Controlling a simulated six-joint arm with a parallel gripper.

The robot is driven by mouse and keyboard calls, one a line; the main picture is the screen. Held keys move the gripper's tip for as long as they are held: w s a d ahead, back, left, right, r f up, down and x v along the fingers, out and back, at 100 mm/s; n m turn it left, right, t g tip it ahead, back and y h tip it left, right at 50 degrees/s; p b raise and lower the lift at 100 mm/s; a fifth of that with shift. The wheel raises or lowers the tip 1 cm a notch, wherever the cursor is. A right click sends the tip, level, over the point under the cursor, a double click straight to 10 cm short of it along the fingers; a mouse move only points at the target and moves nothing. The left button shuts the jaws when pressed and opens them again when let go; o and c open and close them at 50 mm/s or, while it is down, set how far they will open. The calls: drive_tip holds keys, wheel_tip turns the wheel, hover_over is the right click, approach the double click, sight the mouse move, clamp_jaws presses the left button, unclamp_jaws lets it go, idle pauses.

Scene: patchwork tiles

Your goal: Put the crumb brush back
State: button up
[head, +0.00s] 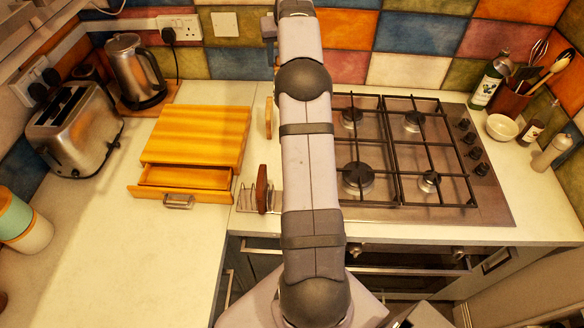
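I cannot make out a crumb brush for certain in the head view. A wooden board-topped box (198,134) stands on the left counter, and its front drawer (180,193) is pulled part way out. The drawer has a metal handle, and the part of its inside that shows looks empty. My arm rises through the middle of the view and runs out at the top edge. My gripper is not in view, so what it holds cannot be seen.
A wire rack (246,198) with a brown upright piece (262,188) stands right of the drawer. A toaster (75,130), kettle (136,70) and gas hob (420,165) are around. The front left counter (120,260) is clear. My arm hides part of the worktop.

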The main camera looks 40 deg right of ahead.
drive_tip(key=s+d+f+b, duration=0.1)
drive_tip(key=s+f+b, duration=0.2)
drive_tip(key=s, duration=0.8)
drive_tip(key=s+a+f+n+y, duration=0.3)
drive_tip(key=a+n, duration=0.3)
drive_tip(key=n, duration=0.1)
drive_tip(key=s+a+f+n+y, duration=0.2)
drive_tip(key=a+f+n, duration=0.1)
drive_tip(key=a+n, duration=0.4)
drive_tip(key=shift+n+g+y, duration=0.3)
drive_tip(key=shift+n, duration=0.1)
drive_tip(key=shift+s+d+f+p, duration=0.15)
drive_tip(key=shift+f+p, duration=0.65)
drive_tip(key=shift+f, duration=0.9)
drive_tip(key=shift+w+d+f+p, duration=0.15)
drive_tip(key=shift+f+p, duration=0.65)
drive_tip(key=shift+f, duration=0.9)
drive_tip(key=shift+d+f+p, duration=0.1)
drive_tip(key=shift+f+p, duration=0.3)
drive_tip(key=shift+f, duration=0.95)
